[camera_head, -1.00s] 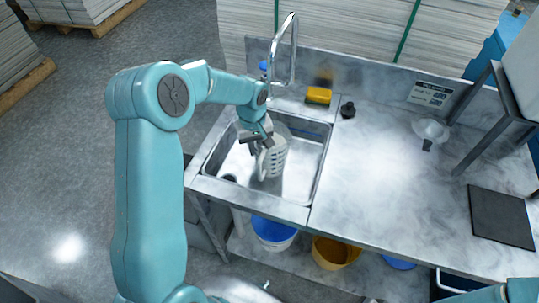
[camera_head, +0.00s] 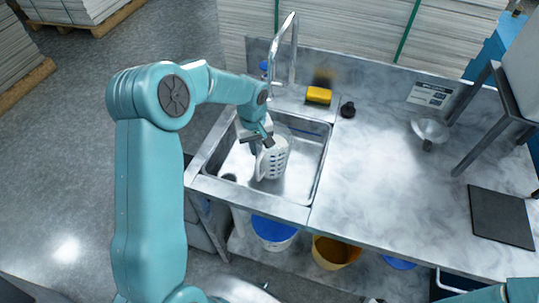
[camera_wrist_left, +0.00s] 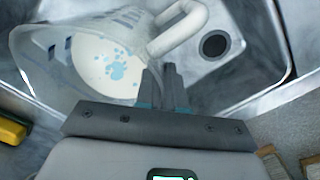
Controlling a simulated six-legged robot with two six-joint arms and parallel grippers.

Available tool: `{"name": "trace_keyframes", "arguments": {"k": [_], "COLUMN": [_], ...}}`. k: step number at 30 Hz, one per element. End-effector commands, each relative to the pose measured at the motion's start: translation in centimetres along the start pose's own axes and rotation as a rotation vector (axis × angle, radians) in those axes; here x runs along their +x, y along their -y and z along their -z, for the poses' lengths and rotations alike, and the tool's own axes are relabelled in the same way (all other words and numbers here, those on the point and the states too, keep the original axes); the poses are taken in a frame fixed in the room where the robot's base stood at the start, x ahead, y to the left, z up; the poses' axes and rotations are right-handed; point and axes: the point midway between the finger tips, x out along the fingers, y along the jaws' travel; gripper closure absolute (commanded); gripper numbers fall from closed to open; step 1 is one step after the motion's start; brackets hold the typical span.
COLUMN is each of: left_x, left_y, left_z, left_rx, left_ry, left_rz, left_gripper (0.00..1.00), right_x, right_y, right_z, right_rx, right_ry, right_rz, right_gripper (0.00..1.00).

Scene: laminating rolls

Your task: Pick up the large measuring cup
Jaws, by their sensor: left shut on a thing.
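The large measuring cup (camera_head: 276,161) stands in the steel sink basin in the head view. It is pale and see-through, with dark marks on its wall and a white handle on its left. In the left wrist view the cup (camera_wrist_left: 105,65) shows from above, with blue spots on its white bottom. My left gripper (camera_head: 268,143) is at the cup's upper edge near the handle. In the left wrist view its fingers (camera_wrist_left: 165,85) are close together, shut on the cup. The exact grip point is partly hidden. My right gripper is out of view.
The sink (camera_head: 312,165) has a tall faucet (camera_head: 291,50) behind it. A yellow sponge (camera_head: 318,95) and a small black item (camera_head: 347,109) lie on the back edge. A funnel (camera_head: 430,131) and a dark mat (camera_head: 502,217) are farther right. The middle counter is clear.

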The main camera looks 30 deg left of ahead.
Motion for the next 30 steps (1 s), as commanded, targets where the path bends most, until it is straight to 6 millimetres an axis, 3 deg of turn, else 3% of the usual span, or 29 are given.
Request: {"name": "trace_keyframes", "arguments": {"k": [23,30], "left_x": [-0.3,-1.4], "left_y": [-0.1,0.0], "left_z": [0.1,-0.1], "left_rx": [-0.001,0.000], "left_ry": [-0.005,-0.005], "left_rz": [-0.005,-0.005], "left_gripper": [1.00,1.00], "right_x": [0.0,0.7], "right_y": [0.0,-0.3], "right_z": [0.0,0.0], "right_rx": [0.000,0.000], "right_ry": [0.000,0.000], "right_rz": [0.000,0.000], "right_gripper": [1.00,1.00]}}
